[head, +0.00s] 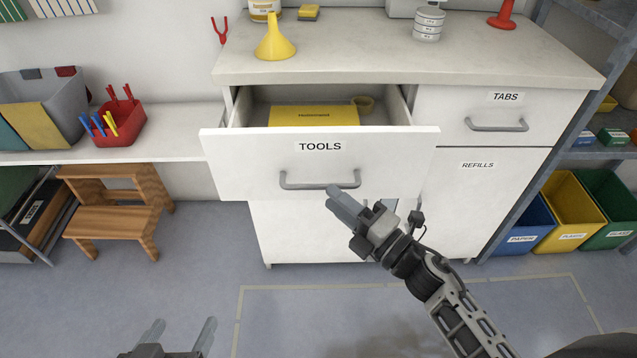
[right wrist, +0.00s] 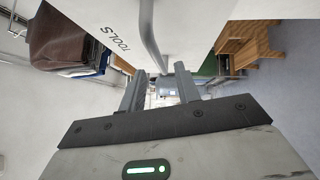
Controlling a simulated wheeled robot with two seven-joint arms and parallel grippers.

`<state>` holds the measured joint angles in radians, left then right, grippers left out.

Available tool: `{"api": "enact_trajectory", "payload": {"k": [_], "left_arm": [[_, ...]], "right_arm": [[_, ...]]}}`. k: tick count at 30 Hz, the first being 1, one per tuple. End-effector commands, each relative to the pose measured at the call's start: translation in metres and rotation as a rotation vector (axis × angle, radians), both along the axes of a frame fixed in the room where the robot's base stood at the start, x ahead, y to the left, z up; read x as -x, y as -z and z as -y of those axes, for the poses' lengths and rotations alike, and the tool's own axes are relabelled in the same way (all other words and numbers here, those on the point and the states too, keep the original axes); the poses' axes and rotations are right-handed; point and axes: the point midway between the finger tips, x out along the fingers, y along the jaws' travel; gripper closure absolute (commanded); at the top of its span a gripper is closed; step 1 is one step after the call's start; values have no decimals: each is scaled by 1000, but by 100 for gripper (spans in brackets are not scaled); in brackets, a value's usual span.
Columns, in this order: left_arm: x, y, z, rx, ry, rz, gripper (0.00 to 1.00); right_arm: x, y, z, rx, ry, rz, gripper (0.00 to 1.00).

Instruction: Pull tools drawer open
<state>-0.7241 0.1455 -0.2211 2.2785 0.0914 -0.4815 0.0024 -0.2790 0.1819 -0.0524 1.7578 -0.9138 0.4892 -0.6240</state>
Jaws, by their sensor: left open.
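The tools drawer (head: 232,165), white and labelled TOOLS, stands pulled out of the cabinet, its inside showing. A yellow box (head: 313,115) and a small olive ring-shaped thing (head: 364,104) lie in it. The grey bar handle (head: 305,186) is on its front; it also shows in the right wrist view (right wrist: 150,35). My right gripper (head: 332,198) is at the handle's right part, its fingers apart with the bar's end near the gap between the tips (right wrist: 162,78). Contact cannot be told. My left gripper (head: 178,335) is open and empty, low over the floor.
The counter (head: 350,50) holds a yellow funnel (head: 275,38) and stacked round tins (head: 429,23). The closed TABS drawer (head: 500,115) is to the right. A wooden step stool (head: 115,210) stands left; coloured bins (head: 570,212) stand right. Floor before the cabinet is clear.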

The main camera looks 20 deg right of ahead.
Motion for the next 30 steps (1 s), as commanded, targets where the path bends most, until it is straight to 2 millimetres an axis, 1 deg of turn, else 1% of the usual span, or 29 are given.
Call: {"api": "enact_trajectory", "payload": {"k": [1, 3, 6, 9, 13, 20, 21, 23, 24, 25, 30], "left_arm": [[0, 0, 0, 0, -1, -3, 31], [0, 2, 0, -1, 0, -7, 31], [-1, 2, 0, -2, -1, -7, 31], [-2, 1, -1, -1, -2, -3, 31], [-3, 0, -1, -1, -3, 0, 31], [-4, -1, -1, 0, -3, 2, 31], [-4, -1, -1, 0, -3, 3, 31], [-4, -2, -1, 0, -3, 3, 31], [-4, -2, -1, 1, -4, 2, 31], [-3, -2, 0, 1, -4, 2, 31], [-2, -1, -1, 1, -4, -2, 31]], "right_arm": [[-10, -3, -6, -3, -1, 3, 68], [-21, -5, -12, -1, 0, 3, 68], [-32, -6, -18, -3, -1, 1, 68], [-40, -6, -23, -2, 1, 0, 68], [-44, -7, -26, -2, 0, -1, 68], [-45, -7, -26, -2, 0, -1, 68], [-45, -7, -26, -3, 0, -1, 70], [-45, -7, -26, -3, 0, -1, 87], [-45, -7, -26, -3, 0, -1, 98], [-45, -7, -26, -2, 0, -1, 100], [-43, -6, -27, -2, -3, -2, 100]]}}
